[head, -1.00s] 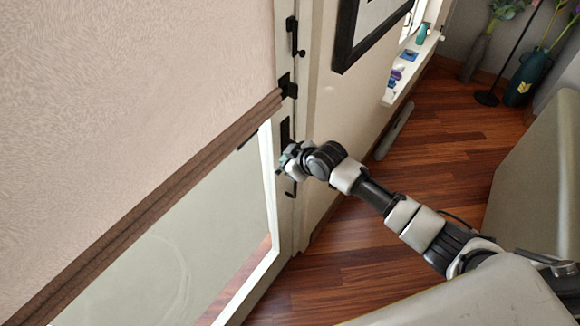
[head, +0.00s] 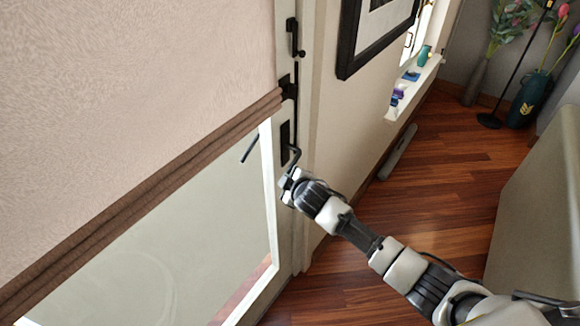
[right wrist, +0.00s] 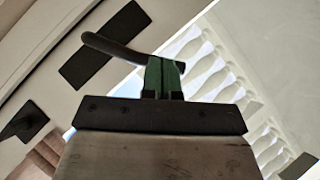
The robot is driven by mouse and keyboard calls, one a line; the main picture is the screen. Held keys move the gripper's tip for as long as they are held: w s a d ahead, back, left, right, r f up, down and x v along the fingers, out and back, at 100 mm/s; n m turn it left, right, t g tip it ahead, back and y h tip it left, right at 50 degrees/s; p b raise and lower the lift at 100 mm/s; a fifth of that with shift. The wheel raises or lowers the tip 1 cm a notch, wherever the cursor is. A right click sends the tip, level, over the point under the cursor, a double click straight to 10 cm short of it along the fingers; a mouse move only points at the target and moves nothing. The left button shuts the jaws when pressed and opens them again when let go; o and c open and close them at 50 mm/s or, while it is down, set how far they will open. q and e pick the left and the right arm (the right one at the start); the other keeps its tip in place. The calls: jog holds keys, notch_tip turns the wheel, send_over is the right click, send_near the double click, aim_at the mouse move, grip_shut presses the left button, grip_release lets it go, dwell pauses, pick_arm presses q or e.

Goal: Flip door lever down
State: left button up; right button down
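The door lever (head: 295,158) is a dark bent handle at a tall black plate (head: 285,143) on the white door frame. In the head view my right gripper (head: 287,184) is at the lower end of the lever. The right wrist view shows the dark curved lever (right wrist: 112,49) passing behind the green fingertips (right wrist: 163,74). The fingers are close together and look shut. I cannot tell whether they touch the lever. My left gripper is not in view.
A beige shade (head: 130,110) covers the upper door, with glass (head: 170,250) below. A slim dark bar (head: 250,148) shows at the glass. A black latch (head: 290,88) sits above the plate. A framed picture (head: 348,40) hangs to the right. Wood floor (head: 440,175) is open there.

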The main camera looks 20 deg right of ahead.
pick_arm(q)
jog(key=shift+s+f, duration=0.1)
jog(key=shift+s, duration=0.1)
pick_arm(e)
jog(key=shift+d+f, duration=0.15)
jog(key=shift+f, duration=0.1)
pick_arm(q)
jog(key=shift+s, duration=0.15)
pick_arm(e)
jog(key=shift+s, duration=0.1)
dwell(1.1)
